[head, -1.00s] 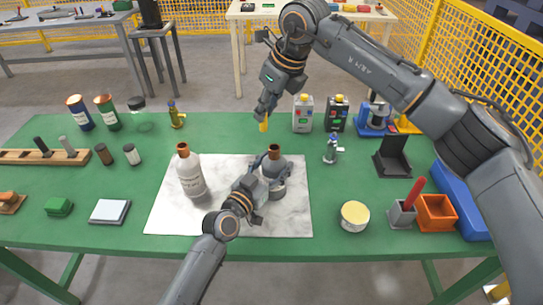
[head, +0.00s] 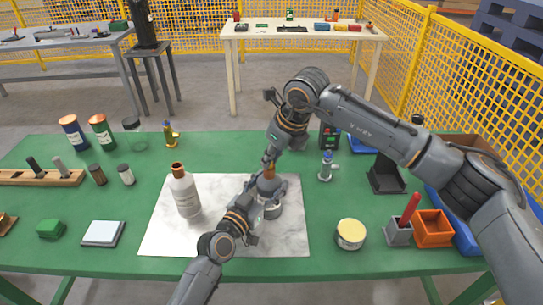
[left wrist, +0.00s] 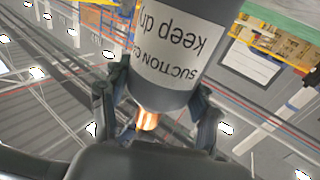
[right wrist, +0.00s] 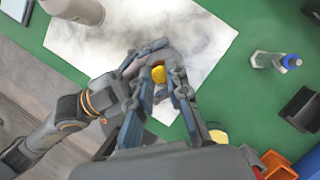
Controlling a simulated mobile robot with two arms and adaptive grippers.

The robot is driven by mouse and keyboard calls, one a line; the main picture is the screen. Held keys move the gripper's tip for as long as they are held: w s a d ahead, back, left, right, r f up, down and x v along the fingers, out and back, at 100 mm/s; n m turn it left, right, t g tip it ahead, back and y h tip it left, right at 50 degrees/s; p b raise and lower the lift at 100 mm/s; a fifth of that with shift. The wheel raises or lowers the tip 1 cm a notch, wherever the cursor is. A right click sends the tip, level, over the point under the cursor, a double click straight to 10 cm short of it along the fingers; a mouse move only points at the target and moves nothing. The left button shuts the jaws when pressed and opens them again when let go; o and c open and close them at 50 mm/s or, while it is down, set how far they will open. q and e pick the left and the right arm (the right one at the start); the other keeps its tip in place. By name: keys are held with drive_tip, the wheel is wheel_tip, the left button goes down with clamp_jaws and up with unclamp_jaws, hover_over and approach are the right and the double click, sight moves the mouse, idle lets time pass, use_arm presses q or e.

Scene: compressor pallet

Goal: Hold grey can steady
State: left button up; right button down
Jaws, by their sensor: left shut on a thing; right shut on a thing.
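The grey can (head: 271,190) stands on the pale marbled mat (head: 160,236). My left gripper (head: 258,196) is shut around its upper body. In the left wrist view the can (left wrist: 180,60) shows upside down, with a "SUCTION C… keep dry" label and a copper-coloured neck (left wrist: 147,120) between the fingers. My right gripper (head: 268,160) points down just above the can's mouth and is shut on a small yellow piece (right wrist: 158,74). The fingers of my right gripper (right wrist: 160,90) flank that piece; whether it touches the can's neck is hidden.
A white bottle (head: 185,195) stands left of the can on the mat. A small blue-topped bottle (head: 325,168) and a round yellow-lidded tin (head: 350,234) are to the right. A black holder (head: 386,176) and an orange bin (head: 433,228) stand further right. The mat's front is clear.

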drive_tip(key=shift+f, duration=0.15)
drive_tip(key=c, duration=1.3)
unclamp_jaws()
drive_tip(key=v, duration=1.2)
use_arm(q)
drive_tip(key=o, duration=1.7)
drive_tip(key=shift+c, duration=0.2)
